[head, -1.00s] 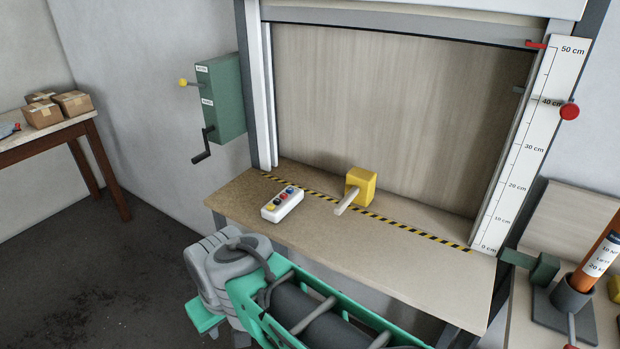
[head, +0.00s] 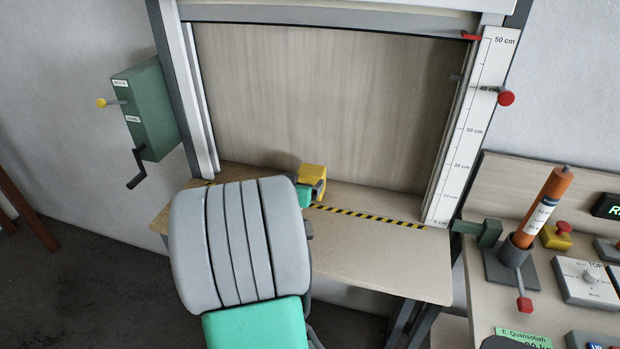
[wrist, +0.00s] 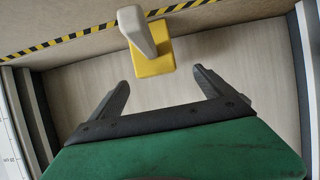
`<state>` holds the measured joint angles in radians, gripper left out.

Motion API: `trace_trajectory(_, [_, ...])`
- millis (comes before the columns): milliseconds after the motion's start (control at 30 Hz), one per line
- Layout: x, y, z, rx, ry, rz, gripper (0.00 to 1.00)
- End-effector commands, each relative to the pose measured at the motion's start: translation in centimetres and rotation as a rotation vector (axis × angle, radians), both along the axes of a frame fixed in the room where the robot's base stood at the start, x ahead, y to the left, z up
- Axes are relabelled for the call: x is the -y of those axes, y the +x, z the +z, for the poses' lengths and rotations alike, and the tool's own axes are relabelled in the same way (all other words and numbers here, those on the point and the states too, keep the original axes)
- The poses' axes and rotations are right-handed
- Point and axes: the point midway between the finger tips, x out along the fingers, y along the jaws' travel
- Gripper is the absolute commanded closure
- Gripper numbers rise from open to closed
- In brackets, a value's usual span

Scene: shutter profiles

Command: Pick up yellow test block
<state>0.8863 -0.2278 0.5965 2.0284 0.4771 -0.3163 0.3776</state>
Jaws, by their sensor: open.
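The yellow test block (head: 313,175) stands on the wooden bench under the raised shutter, close to the striped line. In the wrist view the yellow block (wrist: 154,62) shows with its pale handle (wrist: 136,32) sticking out of it. My gripper (wrist: 160,80) is open, and the block lies just beyond and between the two dark fingertips, with nothing held. In the head view my arm hides the left part of the bench, and only part of my gripper shows beside the block.
A black and yellow striped line (head: 370,216) runs along the bench (head: 385,255). A green box with a crank (head: 150,110) hangs on the left wall. A height scale (head: 475,130) stands right of the opening. A side table at right holds an orange cylinder (head: 540,205) and controls.

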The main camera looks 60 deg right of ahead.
Motion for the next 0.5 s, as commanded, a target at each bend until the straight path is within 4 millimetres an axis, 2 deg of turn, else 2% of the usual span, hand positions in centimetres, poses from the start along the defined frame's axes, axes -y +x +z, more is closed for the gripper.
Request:
trace_trajectory(33, [1.0, -1.0, 0.1, 0.003, -0.018, -0.024, 0.03])
trace_trajectory(100, [2.0, -1.3, 0.0, 0.005, -0.029, -0.033, 0.02])
trace_trajectory(500, [7.3, 0.2, -1.9, 0.006, -0.027, -0.031, 0.02])
